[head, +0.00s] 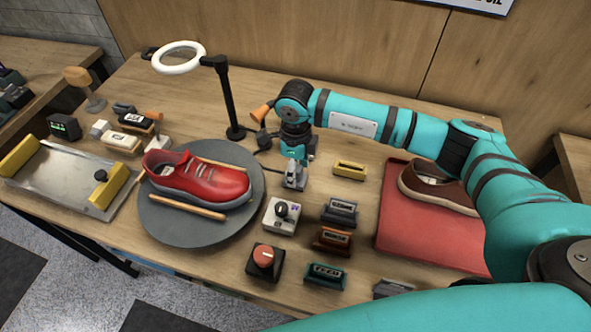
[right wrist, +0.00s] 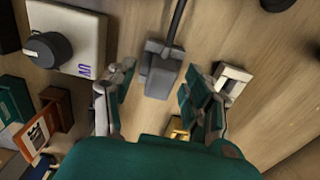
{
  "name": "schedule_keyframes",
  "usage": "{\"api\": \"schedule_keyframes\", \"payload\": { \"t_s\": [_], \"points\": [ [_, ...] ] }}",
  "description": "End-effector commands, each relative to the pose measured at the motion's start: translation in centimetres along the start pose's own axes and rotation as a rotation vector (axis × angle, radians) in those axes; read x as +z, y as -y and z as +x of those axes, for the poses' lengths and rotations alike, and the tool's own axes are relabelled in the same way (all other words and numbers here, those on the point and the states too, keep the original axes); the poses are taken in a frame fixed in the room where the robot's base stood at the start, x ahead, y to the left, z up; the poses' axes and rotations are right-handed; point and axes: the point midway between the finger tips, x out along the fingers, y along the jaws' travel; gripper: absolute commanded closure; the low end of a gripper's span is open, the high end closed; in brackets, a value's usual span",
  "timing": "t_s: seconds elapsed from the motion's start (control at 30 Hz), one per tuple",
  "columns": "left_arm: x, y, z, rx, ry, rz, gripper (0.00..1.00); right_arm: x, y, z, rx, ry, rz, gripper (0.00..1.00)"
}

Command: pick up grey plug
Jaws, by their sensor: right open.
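The grey plug (right wrist: 160,75) is a small grey block with a dark cable running from its far end, seen in the right wrist view. It lies on the wooden table, ahead of and between the fingers of my right gripper (right wrist: 157,90). These fingers are open, one on each side, and nothing is held between them. In the head view my right gripper (head: 295,158) points down at the table behind the white UV box (head: 282,215). The plug is hard to tell from the fingertips there. My left gripper is not in view.
A red sneaker (head: 205,180) sits on a round grey turntable (head: 165,225) to the left. A ring lamp (head: 180,58) stands behind. Several labelled blocks and a red-knobbed box (head: 265,262) are in front. A brown shoe (head: 435,188) lies on a red mat (head: 425,240) at right.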

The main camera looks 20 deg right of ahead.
Motion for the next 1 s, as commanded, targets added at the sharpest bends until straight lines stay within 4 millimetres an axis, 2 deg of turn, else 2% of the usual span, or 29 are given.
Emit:
{"api": "schedule_keyframes", "payload": {
  "t_s": [0.23, 0.63, 0.87, 1.0],
  "points": [
    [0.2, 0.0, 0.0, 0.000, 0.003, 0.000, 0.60, 0.1, 0.0, 0.2, 0.000, 0.001, -0.001, 0.49],
    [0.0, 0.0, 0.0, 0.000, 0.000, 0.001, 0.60, 0.1, 0.0, 0.1, -0.001, 0.001, -0.001, 1.00],
    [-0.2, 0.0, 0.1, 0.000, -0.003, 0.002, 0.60, 0.1, 0.0, 0.0, -0.001, 0.002, -0.001, 1.00],
    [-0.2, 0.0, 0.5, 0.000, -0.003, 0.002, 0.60, 0.1, 0.1, -1.2, -0.004, 0.005, -0.001, 1.00]
  ]
}}
